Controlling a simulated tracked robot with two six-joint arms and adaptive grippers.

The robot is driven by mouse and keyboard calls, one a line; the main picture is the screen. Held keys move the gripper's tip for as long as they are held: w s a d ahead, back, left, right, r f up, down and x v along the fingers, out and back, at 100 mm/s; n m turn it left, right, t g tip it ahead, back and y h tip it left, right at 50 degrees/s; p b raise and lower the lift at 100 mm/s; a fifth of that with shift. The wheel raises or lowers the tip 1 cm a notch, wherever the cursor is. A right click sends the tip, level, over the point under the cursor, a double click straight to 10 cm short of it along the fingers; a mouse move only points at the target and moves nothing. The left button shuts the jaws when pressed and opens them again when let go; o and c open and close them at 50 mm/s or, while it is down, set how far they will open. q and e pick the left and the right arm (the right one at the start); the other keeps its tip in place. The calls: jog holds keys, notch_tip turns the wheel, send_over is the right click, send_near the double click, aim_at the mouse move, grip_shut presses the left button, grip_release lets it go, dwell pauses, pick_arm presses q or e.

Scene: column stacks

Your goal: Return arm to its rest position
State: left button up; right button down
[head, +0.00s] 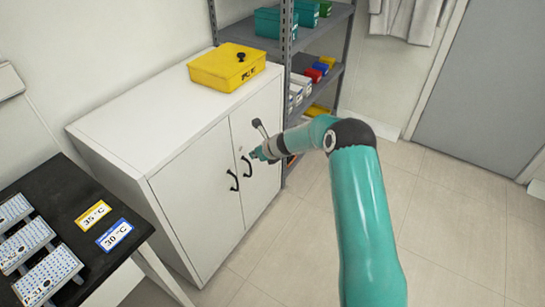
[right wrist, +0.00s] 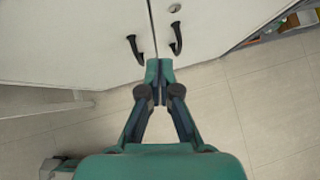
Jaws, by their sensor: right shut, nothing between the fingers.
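My right arm reaches in from the lower right of the head view. Its gripper (head: 257,154) is in front of the white cabinet, near the door handles. In the right wrist view the gripper (right wrist: 159,72) has its fingertips together, with nothing between them. Its tips appear just below the two black handles, and I cannot tell how far off they are. The cabinet (head: 190,195) has both doors shut. The left black handle (head: 233,180) and the right black handle (head: 247,167) hang on the doors. My left gripper is in neither view.
A yellow box (head: 227,68) sits on the cabinet top. A grey shelf rack (head: 337,72) with bins stands behind it. A black table (head: 30,190) with white racks and temperature labels is at left. The floor (head: 450,220) to the right is clear.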

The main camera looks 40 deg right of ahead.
jog(key=d+v, duration=0.1)
jog(key=v, duration=0.7)
jog(key=a+f+g+y+p, duration=0.2)
jog(key=a+f+y+p, duration=0.1)
jog(key=a, duration=1.1)
jog(key=s+a+f+m+g+y+p, duration=0.1)
jog(key=s+a+f+m, duration=0.3)
jog(key=a, duration=0.4)
jog(key=s+a+f+m+g+y+p, duration=0.1)
jog(key=s+a+f+m, duration=0.1)
jog(key=s+a+m, duration=0.4)
jog(key=s+a+f+m+g, duration=0.2)
jog(key=s+a+m, duration=0.1)
jog(key=s+m, duration=0.7)
jog(key=s+a+f+m+g+h, duration=0.1)
jog(key=s+a+f+m+g, duration=0.1)
jog(key=s+m, duration=0.8)
jog(key=a+m, duration=0.1)
jog(key=m, duration=0.7)
jog(key=shift+f+p, duration=0.25)
jog(key=shift+p, duration=0.1)
